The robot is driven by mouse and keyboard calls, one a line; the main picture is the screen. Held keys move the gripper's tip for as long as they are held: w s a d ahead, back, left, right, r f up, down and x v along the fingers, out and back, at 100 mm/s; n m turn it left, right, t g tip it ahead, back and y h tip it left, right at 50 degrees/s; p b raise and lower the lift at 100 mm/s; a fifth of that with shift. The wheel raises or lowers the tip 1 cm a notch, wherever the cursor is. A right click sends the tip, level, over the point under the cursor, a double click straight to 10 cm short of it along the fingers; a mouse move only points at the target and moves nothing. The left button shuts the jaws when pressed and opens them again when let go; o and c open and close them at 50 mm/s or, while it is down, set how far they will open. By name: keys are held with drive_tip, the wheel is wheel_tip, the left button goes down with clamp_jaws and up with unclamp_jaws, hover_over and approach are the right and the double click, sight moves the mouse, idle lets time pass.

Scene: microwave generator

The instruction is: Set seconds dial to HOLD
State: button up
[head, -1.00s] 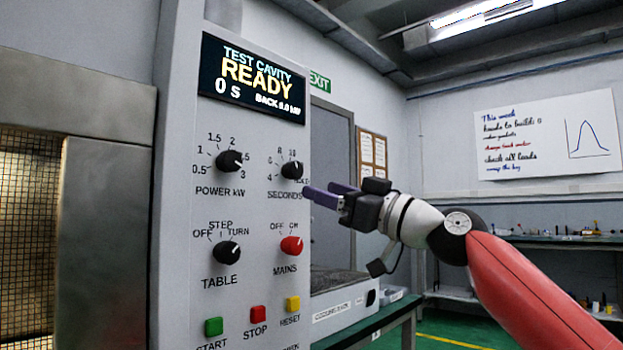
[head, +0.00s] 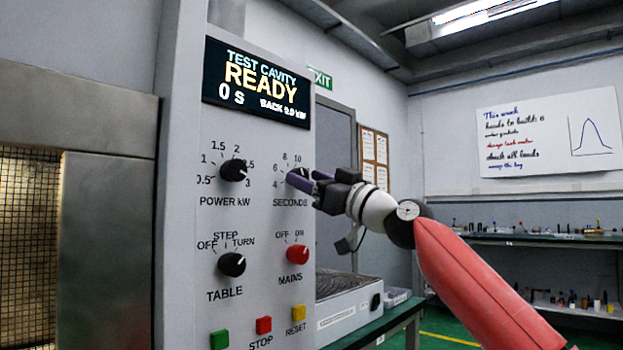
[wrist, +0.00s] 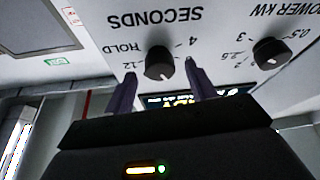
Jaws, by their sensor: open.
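The seconds dial (head: 297,172) is a black round knob at the right of the panel, partly hidden by my gripper in the head view. In the upside-down wrist view the seconds dial (wrist: 159,63) shows whole, with 4 at its right and 12 and the HOLD mark (wrist: 121,48) at its left. I cannot tell surely where its pointer stands. My gripper (head: 306,183) is open at the dial. In the wrist view my gripper's purple fingers (wrist: 160,72) lie on either side of the knob, with gaps, and grip nothing.
The power knob (head: 233,170) is left of the seconds dial. The table knob (head: 232,264) and red mains knob (head: 297,254) are below. The display (head: 257,82) reads READY and 0 S. Start, stop and reset buttons (head: 264,325) sit lower. Open room lies right of the panel.

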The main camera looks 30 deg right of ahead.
drive_tip(key=c, duration=1)
drive_tip(key=shift+m, duration=0.3)
